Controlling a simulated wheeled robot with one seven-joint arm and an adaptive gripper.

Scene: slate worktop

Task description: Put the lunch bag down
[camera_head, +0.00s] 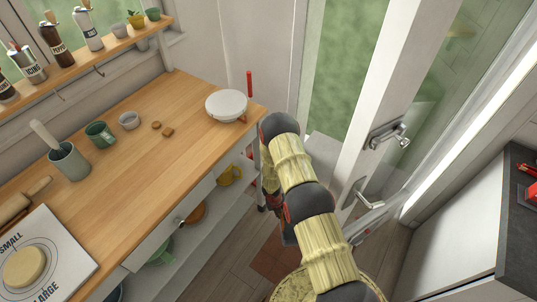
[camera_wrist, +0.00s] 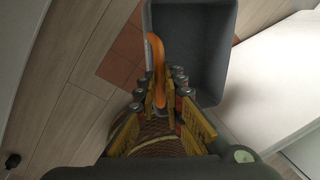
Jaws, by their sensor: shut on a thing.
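In the wrist view my gripper (camera_wrist: 164,78) has its yellow fingers closed on either side of an orange, strap-like handle (camera_wrist: 154,50).
In the head view a wooden counter (camera_head: 150,165) with a white bowl (camera_head: 226,105), cups and a utensil pot stands left, with open shelves below. A glazed door with a metal handle (camera_head: 388,134) is right of my arm. A dark worktop (camera_head: 518,215) is far right. Plank floor (camera_wrist: 62,75) shows beside the bin.

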